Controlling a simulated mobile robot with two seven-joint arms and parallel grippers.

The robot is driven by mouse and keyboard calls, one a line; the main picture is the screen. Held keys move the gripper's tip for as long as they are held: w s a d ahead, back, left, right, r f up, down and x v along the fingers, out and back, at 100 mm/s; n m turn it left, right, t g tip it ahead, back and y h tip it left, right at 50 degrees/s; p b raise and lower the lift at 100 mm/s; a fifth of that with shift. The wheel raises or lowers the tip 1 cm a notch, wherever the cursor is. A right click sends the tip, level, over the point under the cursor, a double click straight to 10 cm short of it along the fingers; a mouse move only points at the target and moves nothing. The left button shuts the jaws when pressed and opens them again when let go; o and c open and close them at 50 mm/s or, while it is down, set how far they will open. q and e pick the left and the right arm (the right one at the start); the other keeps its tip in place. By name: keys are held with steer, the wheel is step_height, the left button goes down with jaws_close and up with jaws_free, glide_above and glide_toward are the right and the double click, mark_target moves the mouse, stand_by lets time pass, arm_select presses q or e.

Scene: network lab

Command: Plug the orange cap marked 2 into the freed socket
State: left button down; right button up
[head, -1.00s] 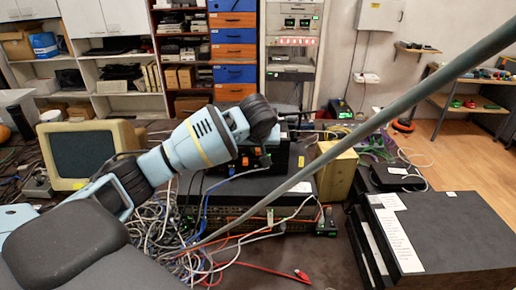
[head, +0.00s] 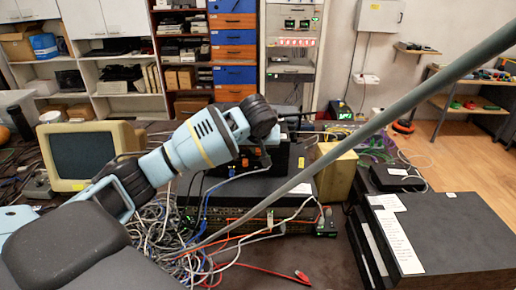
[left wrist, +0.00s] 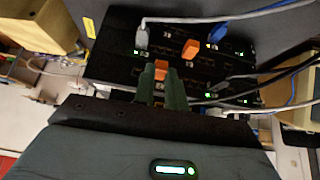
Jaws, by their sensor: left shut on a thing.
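My left gripper (left wrist: 163,88) is shut on an orange cap (left wrist: 161,70), held between its green fingertips in front of the black socket panel (left wrist: 118,47). I cannot tell whether this cap touches the panel, and no number on it is readable. Which socket is free is not clear. In the head view the panel's black box (head: 283,160) is partly behind my left wrist, and the fingertips are hidden. My right gripper is not in view.
White cables (left wrist: 185,20) and a blue plug (left wrist: 217,33) are at the panel. A beige box (head: 338,172) stands right of the black box. A cable tangle (head: 170,235) lies to the left. A grey pole (head: 400,108) crosses the head view.

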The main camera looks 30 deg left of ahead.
arm_select(q)
steer(key=shift+w, duration=0.2)
steer(key=c, duration=1.4)
jaws_free()
steer(key=shift+a, duration=0.1)
steer(key=shift+o, duration=0.2)
steer(key=shift+r, duration=0.1)
steer(key=v, duration=0.7)
steer(key=shift+s+r, duration=0.25)
steer(key=shift+r, duration=0.05)
steer(key=shift+f, duration=0.1)
